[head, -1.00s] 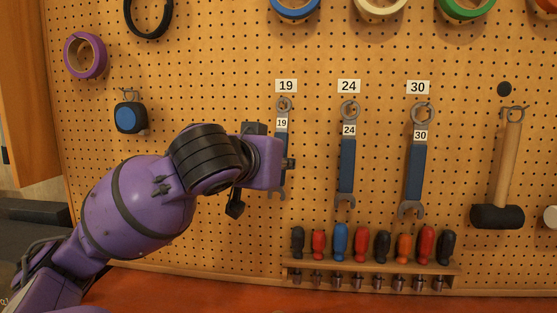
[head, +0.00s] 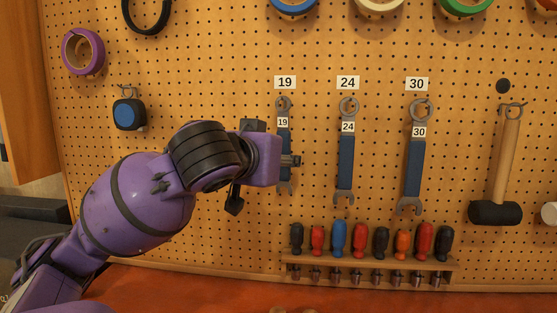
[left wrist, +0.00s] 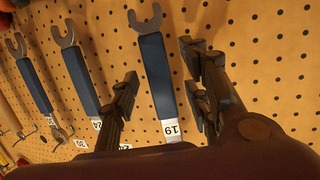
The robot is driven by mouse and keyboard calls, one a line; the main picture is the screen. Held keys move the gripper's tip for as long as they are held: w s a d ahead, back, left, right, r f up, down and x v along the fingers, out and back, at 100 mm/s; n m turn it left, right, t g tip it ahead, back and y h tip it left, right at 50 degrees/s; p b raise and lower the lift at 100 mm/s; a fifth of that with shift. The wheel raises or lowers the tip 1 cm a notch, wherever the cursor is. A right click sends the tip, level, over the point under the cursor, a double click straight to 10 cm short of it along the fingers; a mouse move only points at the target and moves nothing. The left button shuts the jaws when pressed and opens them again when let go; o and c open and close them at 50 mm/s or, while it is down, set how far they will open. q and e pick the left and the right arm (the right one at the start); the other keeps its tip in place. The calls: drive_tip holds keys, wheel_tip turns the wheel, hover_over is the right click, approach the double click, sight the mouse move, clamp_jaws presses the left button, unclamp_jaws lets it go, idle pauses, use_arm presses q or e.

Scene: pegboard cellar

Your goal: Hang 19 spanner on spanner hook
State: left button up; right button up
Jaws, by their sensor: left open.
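The 19 spanner (head: 284,138), blue-handled with grey ends, is upright at the pegboard below the "19" sign (head: 285,82), ring end up. Its ring is at the place of the spanner hook, which is too small to make out. My left gripper (head: 290,161) is in front of its lower handle and hides part of it. In the left wrist view my left gripper (left wrist: 163,92) is open, one finger on each side of the 19 spanner (left wrist: 155,70), with visible gaps. The view is upside down there. My right gripper is not in view.
The 24 spanner (head: 346,160) and 30 spanner (head: 415,165) hang to the right. A rack (head: 370,264) of several screwdrivers is below. A mallet (head: 496,213) hangs far right, a tape measure (head: 129,114) upper left. Brown pieces (head: 285,310) show at the bottom edge.

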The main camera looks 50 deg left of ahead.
sight(282, 112)
use_arm(q)
wheel_tip(282, 112, up, 10)
drive_tip(key=shift+r, duration=0.1)
idle(0.4)
